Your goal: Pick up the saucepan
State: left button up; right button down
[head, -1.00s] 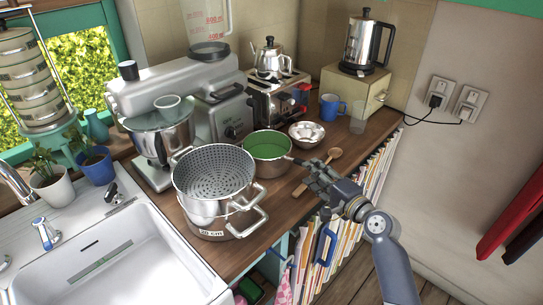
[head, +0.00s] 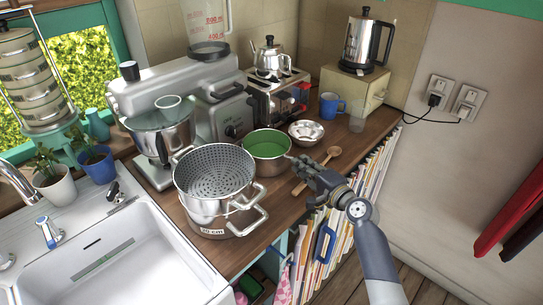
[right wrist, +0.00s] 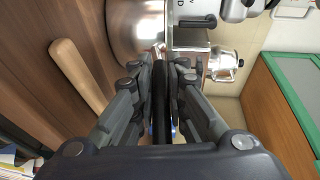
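The saucepan (head: 267,145) is a metal pan with a green inside. It stands upright on the wooden counter, right of the steamer pot. Its metal side (right wrist: 135,25) shows at the top of the right wrist view. Its black handle (right wrist: 162,115) runs between the fingers of my right gripper (right wrist: 162,72). The fingers lie close against the handle on both sides, and the gripper looks shut on it. In the head view my right gripper (head: 303,165) hides most of the handle. My left gripper is not in view.
A steamer pot (head: 213,175) stands close on the pan's left. A toaster (head: 277,98) and a mixer (head: 165,130) stand behind. Books (head: 345,200) fill the shelf below the counter edge.

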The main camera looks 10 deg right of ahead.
jog(key=shift+w+r, duration=0.15)
jog(key=shift+r, duration=0.05)
